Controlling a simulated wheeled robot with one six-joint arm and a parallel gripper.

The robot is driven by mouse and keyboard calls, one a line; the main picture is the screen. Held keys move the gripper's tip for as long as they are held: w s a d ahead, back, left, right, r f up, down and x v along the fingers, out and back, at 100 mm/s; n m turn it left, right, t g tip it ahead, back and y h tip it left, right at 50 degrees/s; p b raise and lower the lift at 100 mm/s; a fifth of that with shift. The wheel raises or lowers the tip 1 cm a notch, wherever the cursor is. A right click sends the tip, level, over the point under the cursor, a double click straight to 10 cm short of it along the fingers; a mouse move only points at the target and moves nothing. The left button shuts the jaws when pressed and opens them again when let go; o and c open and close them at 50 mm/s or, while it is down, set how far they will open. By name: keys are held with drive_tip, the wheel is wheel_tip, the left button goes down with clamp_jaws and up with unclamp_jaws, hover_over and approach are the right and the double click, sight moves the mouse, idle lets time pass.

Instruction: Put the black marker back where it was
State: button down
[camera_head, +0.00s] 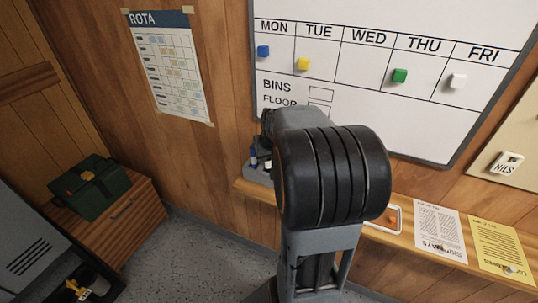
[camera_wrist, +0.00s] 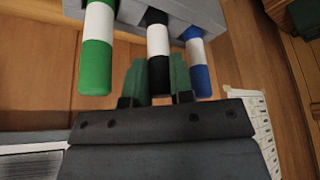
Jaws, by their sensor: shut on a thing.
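In the wrist view my gripper (camera_wrist: 157,85) has its two green fingers on either side of the black marker (camera_wrist: 157,42) and is shut on it. The black marker has a white band, and its far end meets the grey holder (camera_wrist: 215,10). I cannot tell how deep it sits there. A green marker (camera_wrist: 96,65) and a blue marker (camera_wrist: 199,72) flank it at the same holder. In the head view the grey holder (camera_head: 257,176) shows on the wall ledge with the blue marker (camera_head: 253,160). My arm hides the black marker and my gripper there.
The wooden ledge (camera_head: 340,207) carries a white-edged frame (camera_head: 388,218), a white sheet (camera_head: 440,232) and a yellow sheet (camera_head: 500,246). The whiteboard (camera_head: 350,100) hangs above. A green case (camera_head: 90,187) sits on a wooden drawer unit (camera_head: 130,225) at left.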

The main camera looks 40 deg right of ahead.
drive_tip(key=c, duration=1.3)
unclamp_jaws()
drive_tip(key=shift+o, duration=0.2)
drive_tip(key=v, duration=1.1)
drive_tip(key=s+a+f+n, duration=0.2)
drive_tip(key=s+a+f, duration=0.2)
drive_tip(key=a, duration=0.5)
drive_tip(key=s+a+f+n+y, duration=0.1)
drive_tip(key=s+a+f, duration=0.3)
drive_tip(key=a, duration=0.6)
drive_tip(key=shift+n+y, duration=0.3)
drive_tip(key=shift+n, duration=0.3)
drive_tip(key=shift+s, duration=0.1)
